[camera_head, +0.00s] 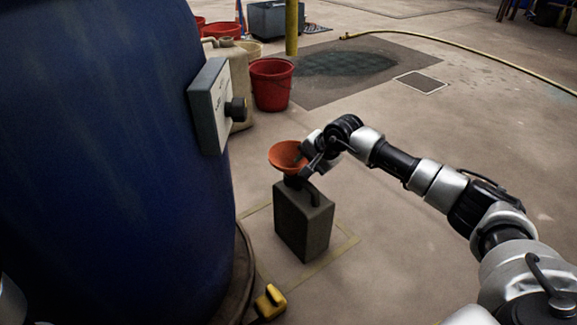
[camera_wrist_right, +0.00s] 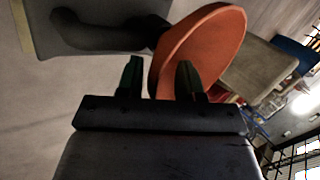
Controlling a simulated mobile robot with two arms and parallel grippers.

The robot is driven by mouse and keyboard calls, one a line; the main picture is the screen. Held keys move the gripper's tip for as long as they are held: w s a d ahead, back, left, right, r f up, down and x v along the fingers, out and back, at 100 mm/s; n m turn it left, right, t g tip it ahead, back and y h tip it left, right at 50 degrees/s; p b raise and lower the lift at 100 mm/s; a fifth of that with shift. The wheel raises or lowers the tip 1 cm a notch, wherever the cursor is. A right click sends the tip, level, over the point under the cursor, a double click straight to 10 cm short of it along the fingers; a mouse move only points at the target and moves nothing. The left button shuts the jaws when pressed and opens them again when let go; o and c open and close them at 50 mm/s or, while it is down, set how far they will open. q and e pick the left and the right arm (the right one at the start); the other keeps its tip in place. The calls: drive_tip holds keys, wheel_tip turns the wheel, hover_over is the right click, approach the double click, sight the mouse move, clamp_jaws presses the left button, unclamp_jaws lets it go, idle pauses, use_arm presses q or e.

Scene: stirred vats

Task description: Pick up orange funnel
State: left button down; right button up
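The orange funnel (camera_head: 286,156) sits in the neck at the top of a grey canister (camera_head: 303,225), with its wide mouth facing up. The canister stands upright on the floor beside the blue vat. My right gripper (camera_head: 308,166) is at the right side of the funnel's rim. In the wrist view the funnel (camera_wrist_right: 210,45) lies close beyond the fingers, with its rim edge between them. My right gripper (camera_wrist_right: 158,78) is open there, with a gap between its fingers. Whether either finger touches the rim, I cannot tell. My left gripper is not in view.
The large blue vat (camera_head: 100,160) fills the left side, with a grey control box (camera_head: 209,105) projecting from it. Red buckets (camera_head: 271,85) and a beige jug (camera_head: 232,75) stand behind. A yellow object (camera_head: 270,302) is near the vat's base. Floor to the right is clear.

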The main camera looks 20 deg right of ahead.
drive_tip(key=shift+s+r, duration=0.1)
clamp_jaws()
drive_tip(key=shift+r, duration=0.1)
